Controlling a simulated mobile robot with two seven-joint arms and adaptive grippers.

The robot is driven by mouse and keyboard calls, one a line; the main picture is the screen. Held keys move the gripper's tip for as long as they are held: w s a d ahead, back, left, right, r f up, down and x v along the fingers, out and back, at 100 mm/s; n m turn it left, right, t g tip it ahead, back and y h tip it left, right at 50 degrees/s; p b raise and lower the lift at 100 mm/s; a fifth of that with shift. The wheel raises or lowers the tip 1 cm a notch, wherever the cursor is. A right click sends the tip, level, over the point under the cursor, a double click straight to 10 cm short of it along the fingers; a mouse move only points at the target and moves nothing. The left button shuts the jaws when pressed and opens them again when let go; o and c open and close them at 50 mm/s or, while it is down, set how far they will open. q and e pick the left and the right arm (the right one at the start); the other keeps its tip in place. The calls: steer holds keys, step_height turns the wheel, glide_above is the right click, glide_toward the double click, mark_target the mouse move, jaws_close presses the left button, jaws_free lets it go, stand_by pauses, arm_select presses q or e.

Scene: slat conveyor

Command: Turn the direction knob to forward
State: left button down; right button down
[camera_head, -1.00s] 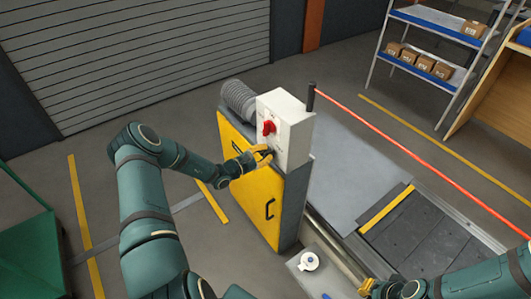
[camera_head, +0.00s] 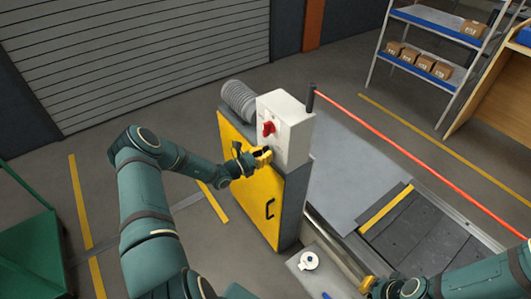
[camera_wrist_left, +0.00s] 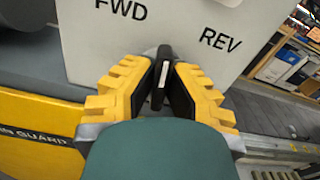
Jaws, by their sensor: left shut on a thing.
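The direction knob (camera_wrist_left: 163,72) is a black bar with a white mark on the light grey control box face. In the left wrist view it stands nearly upright, pointing between the printed labels FWD at upper left and REV at upper right. My left gripper (camera_wrist_left: 161,92) is shut on the knob, its ribbed yellow fingers on both sides. In the head view my left gripper (camera_head: 263,156) is at the lower front of the white control box (camera_head: 290,132) and hides the knob. My right gripper (camera_head: 367,286) shows only partly at the bottom edge; its fingers are unclear.
The yellow cabinet door (camera_head: 262,208) is below. The slat conveyor (camera_head: 415,235) lies to the right. A white roll (camera_head: 309,261) rests on a grey surface near the bottom.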

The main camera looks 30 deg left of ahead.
arm_select(q)
steer(key=n, duration=0.6)
steer(key=shift+w+d+r, duration=0.1)
stand_by(0.5)
steer(key=c, duration=1.2)
jaws_free()
steer(key=shift+o, duration=1)
steer(key=shift+s+a, duration=0.3)
steer(key=shift+s, duration=0.25)
steer(key=v, duration=1)
steer(key=shift+s, duration=0.3)
